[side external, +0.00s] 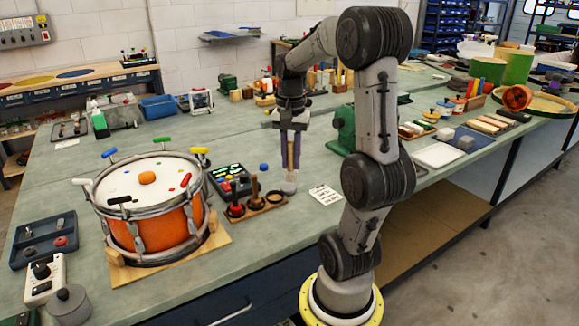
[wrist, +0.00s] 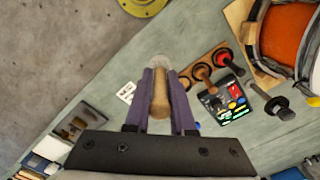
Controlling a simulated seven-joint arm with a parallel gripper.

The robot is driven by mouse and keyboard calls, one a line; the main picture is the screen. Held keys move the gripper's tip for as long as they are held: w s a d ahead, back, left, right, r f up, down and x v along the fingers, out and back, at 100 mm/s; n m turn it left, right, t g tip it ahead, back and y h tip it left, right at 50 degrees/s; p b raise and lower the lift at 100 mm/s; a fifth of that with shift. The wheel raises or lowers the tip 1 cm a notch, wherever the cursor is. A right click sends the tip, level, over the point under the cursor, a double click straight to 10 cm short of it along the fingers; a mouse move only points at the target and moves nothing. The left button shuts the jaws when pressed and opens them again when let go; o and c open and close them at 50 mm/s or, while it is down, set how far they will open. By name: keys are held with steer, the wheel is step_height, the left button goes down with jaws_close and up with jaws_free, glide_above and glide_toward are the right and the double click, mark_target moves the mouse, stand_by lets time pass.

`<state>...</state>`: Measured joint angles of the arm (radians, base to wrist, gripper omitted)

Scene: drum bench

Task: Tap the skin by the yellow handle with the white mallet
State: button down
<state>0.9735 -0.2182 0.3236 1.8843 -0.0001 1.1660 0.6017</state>
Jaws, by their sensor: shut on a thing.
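My gripper (side external: 290,160) is shut on the handle of the white mallet, which hangs upright, head down. The mallet's pale head (side external: 289,183) is low over the bench, right of the drum; whether it touches the bench is unclear. In the wrist view the wooden handle (wrist: 160,97) sits between purple fingers (wrist: 160,85). The orange drum (side external: 150,225) stands at left with its white skin (side external: 130,183) facing up. The yellow handle (side external: 199,151) is at the skin's far right rim. Green (side external: 163,139), blue (side external: 110,153), black (side external: 118,200) and white (side external: 84,182) handles also ring it.
An orange knob (side external: 147,178) and small coloured pieces lie on the skin. A white card (side external: 325,194) lies right.

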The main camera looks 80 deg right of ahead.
steer(key=w+r+n, duration=0.1)
steer(key=w+r, duration=0.2)
steer(key=w, duration=0.4)
steer(key=w+d+r+n, duration=0.1)
steer(key=w+r, duration=0.2)
steer(key=w, duration=0.5)
steer(key=w+r+n, duration=0.1)
steer(key=w+r, duration=0.2)
steer(key=w, duration=0.5)
steer(key=shift+w+d+r+n+t, duration=0.1)
steer(key=shift+w+d+n+t, duration=0.1)
steer(key=shift+n+t, duration=0.15)
steer(key=shift+n, duration=0.85)
steer(key=w+a+f, duration=0.1)
steer(key=w+f, duration=0.1)
steer(key=f, duration=0.1)
steer(key=w+a+f, duration=0.2)
steer(key=f, duration=0.1)
steer(key=w+a+f, duration=0.1)
steer(key=w+f, duration=0.1)
steer(key=f, duration=0.1)
steer(key=shift+a, duration=0.2)
steer(key=shift+w+r, duration=0.1)
steer(key=shift+r, duration=2.5)
steer(key=shift+r, duration=0.1)
